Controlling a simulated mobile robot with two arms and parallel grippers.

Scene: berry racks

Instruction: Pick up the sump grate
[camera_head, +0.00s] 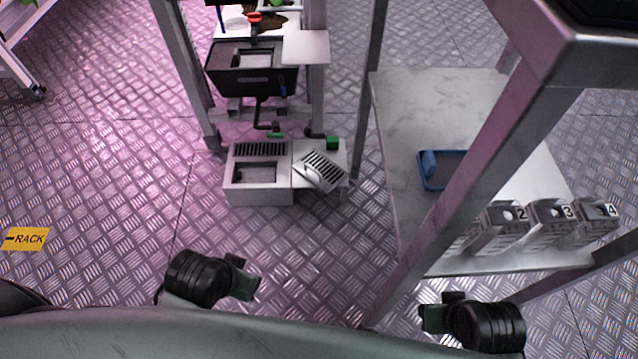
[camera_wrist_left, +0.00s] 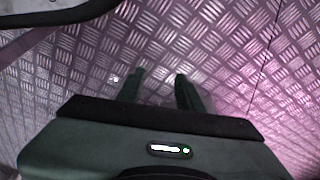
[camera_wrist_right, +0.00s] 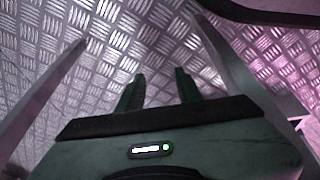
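A grey slotted grate (camera_head: 319,171) lies askew on a pale plate at the right of a low sump box (camera_head: 262,194) on the floor. A second slotted section (camera_head: 260,149) shows along the back of the box top, behind a square opening. I cannot tell whether that section is a separate piece. My left gripper (camera_head: 243,278) hangs nearer to me than the box, well apart from it. Its fingers (camera_wrist_left: 160,82) are apart with only floor between them. My right gripper (camera_head: 436,313) is farther right, by the shelf rack's post. Its fingers (camera_wrist_right: 160,83) are apart and empty.
A black basin (camera_head: 253,80) with a pipe hangs above and behind the box, between metal posts. A metal shelf (camera_head: 410,130) at right holds a blue tray (camera_head: 440,184) and numbered grey units (camera_head: 503,228). The floor left of the box is clear.

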